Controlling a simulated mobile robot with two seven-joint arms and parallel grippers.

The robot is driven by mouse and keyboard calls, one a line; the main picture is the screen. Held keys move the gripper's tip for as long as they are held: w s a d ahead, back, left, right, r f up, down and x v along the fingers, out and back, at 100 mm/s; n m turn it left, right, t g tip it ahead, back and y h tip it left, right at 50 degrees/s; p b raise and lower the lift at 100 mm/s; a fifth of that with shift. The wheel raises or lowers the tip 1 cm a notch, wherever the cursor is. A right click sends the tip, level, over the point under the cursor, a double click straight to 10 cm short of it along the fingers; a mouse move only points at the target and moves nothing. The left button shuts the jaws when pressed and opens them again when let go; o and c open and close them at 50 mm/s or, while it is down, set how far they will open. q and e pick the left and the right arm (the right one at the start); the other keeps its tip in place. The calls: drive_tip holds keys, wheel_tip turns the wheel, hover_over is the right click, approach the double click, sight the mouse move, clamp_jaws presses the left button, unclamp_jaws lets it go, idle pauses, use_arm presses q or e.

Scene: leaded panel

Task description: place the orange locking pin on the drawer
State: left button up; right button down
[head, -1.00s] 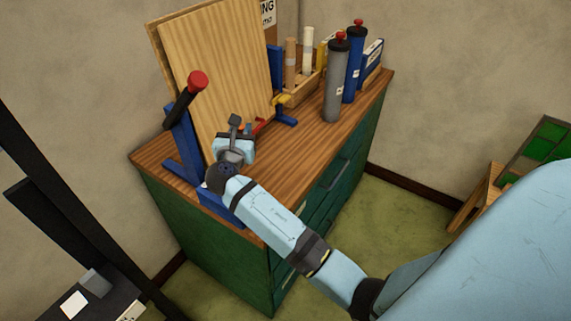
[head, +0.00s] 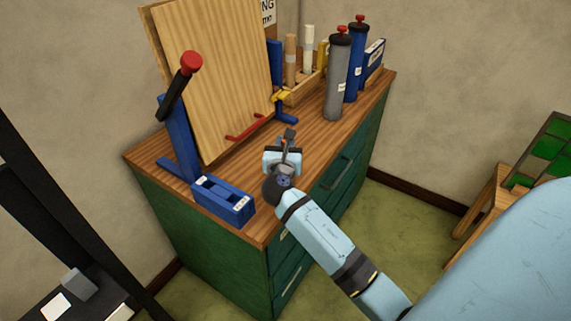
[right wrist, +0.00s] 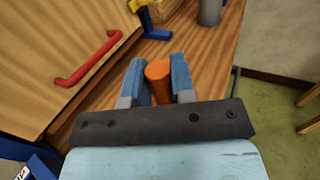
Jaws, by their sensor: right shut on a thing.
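The orange locking pin (right wrist: 158,72) is held between the two blue fingers of my right gripper (right wrist: 157,78) in the right wrist view. In the head view my right gripper (head: 286,145) is over the front part of the wooden cabinet top (head: 315,147); the pin is mostly hidden there. I cannot tell whether the pin touches the wood. The green drawers (head: 335,180) are in the cabinet front, below the top's edge, and look shut. My left gripper is not in view.
A wooden panel (head: 215,80) with a red handle (head: 247,127) leans in a blue stand (head: 178,140). A blue box (head: 222,200) sits at the front left corner. Grey (head: 338,80) and blue (head: 355,60) cylinders stand at the back right. Bare wood lies between.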

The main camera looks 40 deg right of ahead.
drive_tip(key=shift+f+b, duration=0.45)
drive_tip(key=shift+f, duration=2.65)
drive_tip(key=shift+f, duration=0.2)
drive_tip(key=c, duration=1)
unclamp_jaws()
drive_tip(key=shift+o, duration=0.2)
drive_tip(key=shift+r, duration=0.2)
drive_tip(key=v, duration=1.2)
drive_tip(key=shift+a, duration=0.1)
